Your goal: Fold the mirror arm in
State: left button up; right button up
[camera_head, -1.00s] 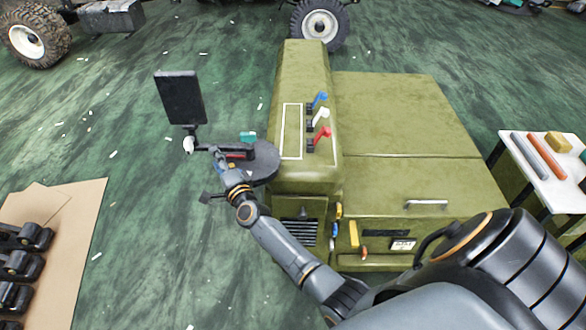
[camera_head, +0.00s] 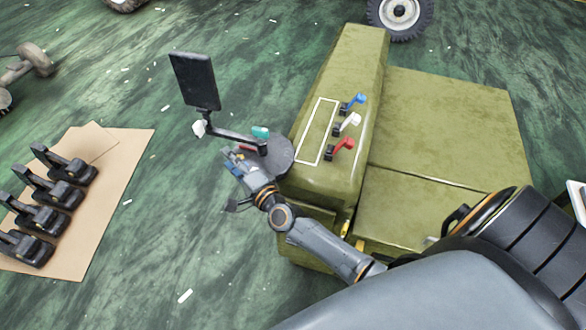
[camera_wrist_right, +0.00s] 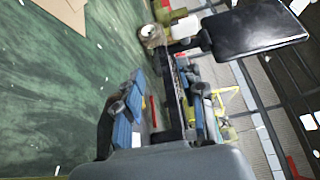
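The mirror (camera_head: 195,80) is a dark rectangular panel on the outer end of a thin black mirror arm (camera_head: 232,134). The arm sticks out left from a round dark base (camera_head: 280,158) beside the olive chassis hood. A teal knob (camera_head: 261,132) sits near its inner end. My right gripper (camera_head: 233,158) is just below the arm in the head view. In the right wrist view its blue-padded fingers (camera_wrist_right: 168,110) are spread, with the dark bar of the mirror arm (camera_wrist_right: 174,85) between them and gaps visible. The mirror (camera_wrist_right: 255,33) shows beyond. My left gripper is out of view.
The olive hood (camera_head: 335,120) carries blue, white and red levers (camera_head: 343,145) right of the mirror base. Several black parts lie on a cardboard sheet (camera_head: 115,190) at left. The green floor left of the mirror is mostly clear.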

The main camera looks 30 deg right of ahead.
jog(key=s+d+b, duration=0.2)
jog(key=s, duration=1.2)
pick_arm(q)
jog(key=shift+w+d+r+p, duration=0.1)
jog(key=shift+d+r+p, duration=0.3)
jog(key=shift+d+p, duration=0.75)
pick_arm(e)
jog(key=s+d+f+n+g, duration=0.1)
jog(key=s+f+n+g, duration=0.1)
jog(key=f, duration=0.5)
jog(key=s+d+f+n+g, duration=0.2)
jog(key=f+n, duration=0.1)
jog(key=f, duration=0.5)
jog(key=shift+s+h, duration=0.15)
jog(key=shift+h, duration=0.15)
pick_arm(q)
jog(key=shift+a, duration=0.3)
pick_arm(e)
jog(key=shift+d, duration=0.1)
jog(key=shift+f, duration=0.1)
